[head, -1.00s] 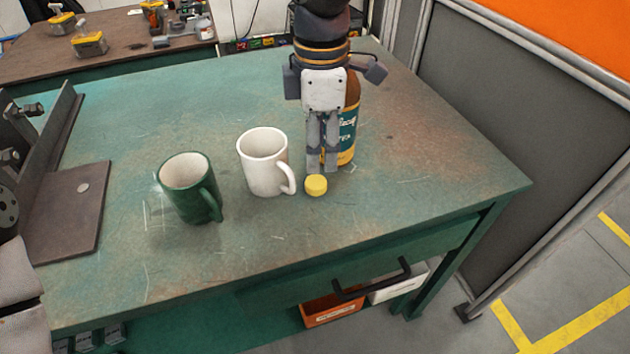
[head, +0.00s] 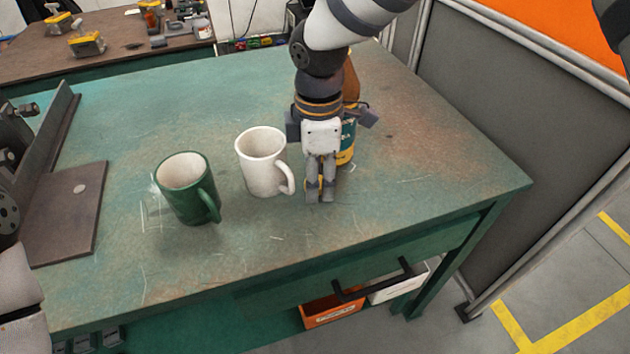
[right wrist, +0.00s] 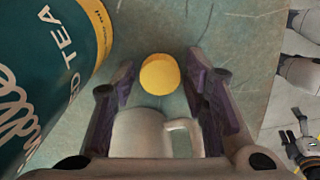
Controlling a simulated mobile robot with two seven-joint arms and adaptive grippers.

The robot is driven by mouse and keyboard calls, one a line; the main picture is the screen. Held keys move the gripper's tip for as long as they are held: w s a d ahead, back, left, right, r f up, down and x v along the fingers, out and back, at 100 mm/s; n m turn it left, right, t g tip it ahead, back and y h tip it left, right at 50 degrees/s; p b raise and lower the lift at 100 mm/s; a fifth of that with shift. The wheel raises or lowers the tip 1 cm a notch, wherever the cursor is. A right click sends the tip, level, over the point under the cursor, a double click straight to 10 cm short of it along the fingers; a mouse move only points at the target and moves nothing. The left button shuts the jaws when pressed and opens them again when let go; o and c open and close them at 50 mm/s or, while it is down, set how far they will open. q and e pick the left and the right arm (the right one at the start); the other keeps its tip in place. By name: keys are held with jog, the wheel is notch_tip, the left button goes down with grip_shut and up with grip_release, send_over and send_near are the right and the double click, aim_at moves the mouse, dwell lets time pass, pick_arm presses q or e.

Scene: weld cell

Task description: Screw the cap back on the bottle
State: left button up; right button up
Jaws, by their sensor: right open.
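The yellow cap (head: 321,184) is on the green bench, mostly hidden behind my right gripper (head: 320,196) in the head view. In the right wrist view the cap (right wrist: 160,74) shows whole between the tips of my open right gripper (right wrist: 160,88), with a gap on both sides. The brown bottle (head: 348,140), with a teal and yellow label, stands upright just behind the gripper, partly hidden by it. The bottle (right wrist: 45,75) fills the left of the right wrist view. Its top is hidden by my right arm. My left gripper is not seen.
A white mug (head: 262,165) stands close left of my right gripper, its handle towards it. A green mug (head: 185,190) stands further left. A metal bracket (head: 65,205) is at the bench's left end. The bench top (head: 420,160) right of the bottle is clear.

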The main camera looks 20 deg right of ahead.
jog(key=c, duration=0.5)
jog(key=shift+o, duration=0.2)
jog(key=shift+r, duration=0.1)
jog(key=shift+r, duration=0.3)
notch_tip(320, 180, up, 2)
jog(key=shift+r, duration=0.2)
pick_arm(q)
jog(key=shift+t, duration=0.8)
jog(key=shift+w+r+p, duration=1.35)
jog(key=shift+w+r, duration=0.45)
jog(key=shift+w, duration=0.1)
pick_arm(e)
jog(key=s+a+r, duration=0.3)
jog(key=s+r, duration=0.2)
jog(key=s, duration=0.1)
jog(key=s+a+r, duration=0.3)
jog(key=s+r, duration=0.1)
jog(key=s, duration=0.2)
jog(key=shift+s+a+r, duration=0.25)
jog(key=shift+r, duration=0.15)
